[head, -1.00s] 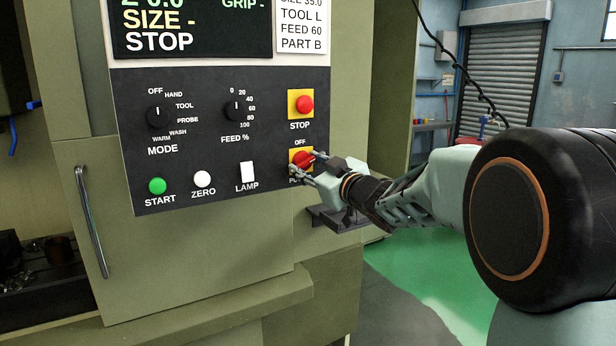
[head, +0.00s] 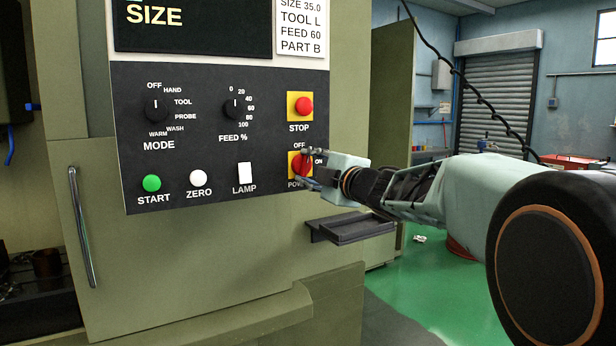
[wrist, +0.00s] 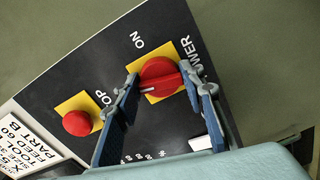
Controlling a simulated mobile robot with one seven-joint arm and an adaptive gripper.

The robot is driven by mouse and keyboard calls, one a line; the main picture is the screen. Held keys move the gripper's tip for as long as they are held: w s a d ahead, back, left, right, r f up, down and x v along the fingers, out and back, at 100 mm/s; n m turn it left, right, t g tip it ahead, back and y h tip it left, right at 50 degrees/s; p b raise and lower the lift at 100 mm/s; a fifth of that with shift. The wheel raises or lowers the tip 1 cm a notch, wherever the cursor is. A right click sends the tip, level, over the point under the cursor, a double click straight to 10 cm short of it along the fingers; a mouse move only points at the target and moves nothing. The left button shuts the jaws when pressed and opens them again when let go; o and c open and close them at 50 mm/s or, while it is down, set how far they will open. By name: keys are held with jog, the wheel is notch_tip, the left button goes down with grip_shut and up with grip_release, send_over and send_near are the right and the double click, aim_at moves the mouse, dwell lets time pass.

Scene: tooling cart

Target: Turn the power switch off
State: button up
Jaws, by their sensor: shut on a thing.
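The power switch is a red rotary knob (head: 301,166) on a yellow plate, low on the right of the dark control panel (head: 215,190). OFF is printed above it and ON to its right. My gripper (head: 307,168) comes from the right and is shut on the knob, one finger above and one below in the head view. In the wrist view the knob (wrist: 158,78) sits between the two fingers (wrist: 162,90). Its white mark points left, toward the STOP side, which is the OFF side.
The red STOP button (head: 304,106) is just above the switch. The white LAMP switch (head: 245,173), ZERO button (head: 198,178) and green START button (head: 152,183) lie to the left. A small dark ledge (head: 350,229) juts out below.

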jog(key=shift+n+b, duration=0.65)
jog(key=shift+n, duration=0.65)
jog(key=o, duration=1.1)
jog(key=shift+o, duration=0.2)
jog(key=v, duration=0.7)
jog(key=shift+s+d, duration=0.2)
jog(key=shift+a+r, duration=0.1)
